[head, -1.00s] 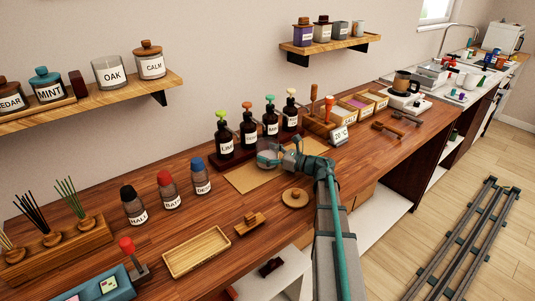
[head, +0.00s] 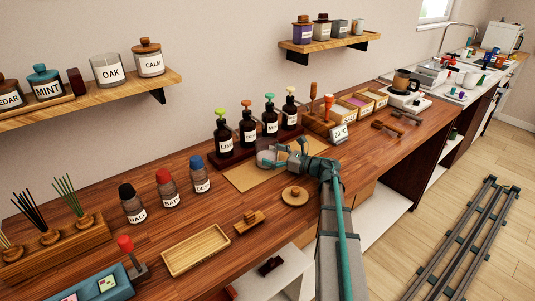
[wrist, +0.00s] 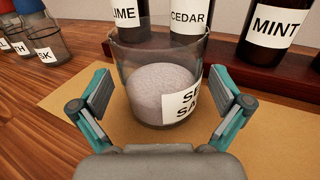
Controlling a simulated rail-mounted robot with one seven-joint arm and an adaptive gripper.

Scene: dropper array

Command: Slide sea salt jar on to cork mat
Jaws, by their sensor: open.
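In the head view the jar (head: 266,159) is near the middle of the mat (head: 240,178), partly behind my gripper (head: 288,154). In the wrist view my gripper (wrist: 160,82) is open, one finger on each side of the jar's near part, with gaps showing between fingers and glass.
A dark rack (head: 234,157) of labelled dropper bottles stands just behind the mat. Several lidded shakers (head: 168,189) stand to the left.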

